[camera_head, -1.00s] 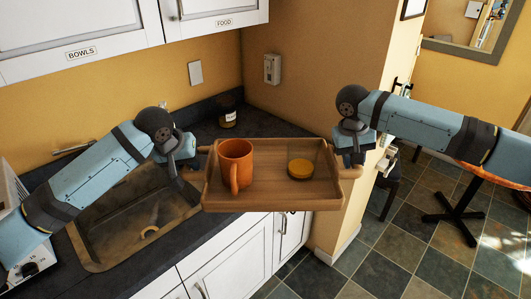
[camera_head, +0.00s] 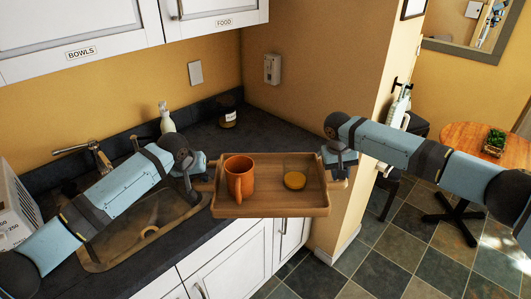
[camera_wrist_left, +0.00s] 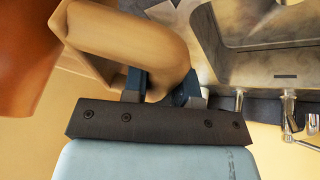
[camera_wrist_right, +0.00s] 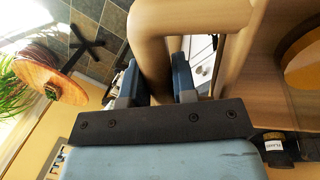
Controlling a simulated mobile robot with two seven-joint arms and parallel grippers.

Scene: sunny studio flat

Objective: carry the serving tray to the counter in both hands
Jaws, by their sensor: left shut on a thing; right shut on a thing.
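The wooden serving tray (camera_head: 270,210) is held up in the head view, in front of the dark counter (camera_head: 265,138) and partly over its front edge. My left gripper (camera_head: 204,186) is shut on the tray's left handle, which also shows in the left wrist view (camera_wrist_left: 150,50). My right gripper (camera_head: 338,174) is shut on the right handle, seen between the fingers in the right wrist view (camera_wrist_right: 150,50). The tray looks about level.
A sink (camera_head: 120,240) with a faucet lies left of the tray. A white bottle (camera_head: 167,120) and a dark jar (camera_head: 228,112) stand at the counter's back. Counter behind the tray is clear. A round table (camera_head: 470,140) stands far right.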

